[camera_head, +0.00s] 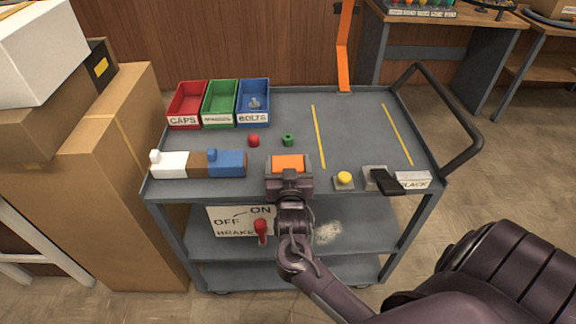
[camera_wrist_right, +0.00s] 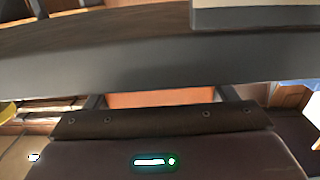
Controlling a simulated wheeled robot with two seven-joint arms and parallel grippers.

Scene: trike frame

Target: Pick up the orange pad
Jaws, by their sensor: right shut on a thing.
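The orange pad (camera_head: 288,163) shows at the front middle of the grey cart's top, just beyond my right gripper (camera_head: 288,172). My right gripper is shut on the pad, with a finger at each side of it. In the right wrist view the pad (camera_wrist_right: 160,99) is an orange strip between the two fingers (camera_wrist_right: 160,104), partly hidden by the gripper body. I cannot tell whether the pad touches the cart top. My left gripper is not in view.
Left of the pad are white, brown and blue blocks (camera_head: 226,163). A red cap (camera_head: 254,140) and green ring (camera_head: 288,139) lie behind it. To the right are a yellow button (camera_head: 344,178) and a black pedal (camera_head: 385,180). Bins (camera_head: 221,118) stand at the back left.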

